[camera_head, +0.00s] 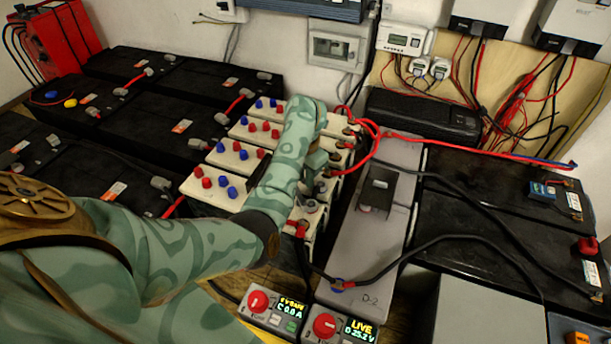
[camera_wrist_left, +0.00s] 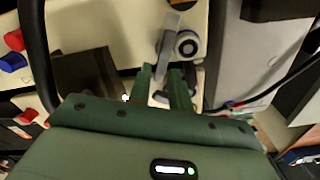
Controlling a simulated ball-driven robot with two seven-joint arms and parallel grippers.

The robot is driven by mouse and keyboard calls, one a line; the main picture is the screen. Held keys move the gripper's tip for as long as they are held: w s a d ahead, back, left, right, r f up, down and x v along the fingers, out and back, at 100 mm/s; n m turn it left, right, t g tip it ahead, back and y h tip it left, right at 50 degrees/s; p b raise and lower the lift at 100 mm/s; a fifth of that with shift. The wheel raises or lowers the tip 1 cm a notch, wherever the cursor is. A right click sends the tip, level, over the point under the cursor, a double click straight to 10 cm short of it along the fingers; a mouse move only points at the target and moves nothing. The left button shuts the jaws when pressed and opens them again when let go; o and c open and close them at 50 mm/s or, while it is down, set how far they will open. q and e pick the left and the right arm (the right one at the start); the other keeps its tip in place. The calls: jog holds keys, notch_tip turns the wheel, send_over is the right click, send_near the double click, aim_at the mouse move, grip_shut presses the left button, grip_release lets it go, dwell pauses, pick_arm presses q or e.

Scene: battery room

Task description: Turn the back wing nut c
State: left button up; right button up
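My left arm reaches in from the left over the row of cream batteries (camera_head: 243,127). My left gripper (camera_head: 309,197) points down at grey terminal hardware near the row's front right edge. In the left wrist view, the gripper's two green fingers (camera_wrist_left: 164,72) stand a little apart. A grey terminal part (camera_wrist_left: 166,42) reaches down to the gap between their tips. Whether they touch it is unclear. A round grey knob (camera_wrist_left: 187,43) sits beside it. I read no letter c on any nut, and my forearm hides part of the row. My right gripper is not in view.
A grey box marked D-2 (camera_head: 352,241) stands right of the cream batteries, with a black cable crossing it. Two meters with red dials (camera_head: 274,312) (camera_head: 340,325) sit in front. Black batteries (camera_head: 160,130) fill the left. Red cables (camera_head: 372,140) loop behind the gripper.

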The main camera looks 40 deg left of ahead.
pick_arm(q)
grip_shut()
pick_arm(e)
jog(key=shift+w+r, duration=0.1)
pick_arm(q)
jog(key=shift+a+r+m+p, duration=0.15)
jog(key=shift+r+m+p, duration=0.05)
jog(key=shift+m+p, duration=0.8)
jog(key=m, duration=0.1)
jog(key=m+p, duration=0.2)
jog(key=shift+w+a+m, duration=0.25)
jog(key=shift+a+m, duration=0.05)
jog(key=m, duration=0.1)
jog(key=m+p, duration=0.1)
jog(key=m, duration=0.1)
jog(key=shift+w+a+m, duration=0.2)
jog(key=shift+w+m, duration=0.05)
jog(key=shift+m, duration=0.15)
jog(key=shift+w+a+f+m+p, duration=0.15)
jog(key=shift+m+p, duration=0.3)
jog(key=shift+m, duration=0.55)
jog(key=shift+w+m+p, duration=0.15)
jog(key=shift+m+p, duration=0.25)
jog(key=shift+m, duration=0.6)
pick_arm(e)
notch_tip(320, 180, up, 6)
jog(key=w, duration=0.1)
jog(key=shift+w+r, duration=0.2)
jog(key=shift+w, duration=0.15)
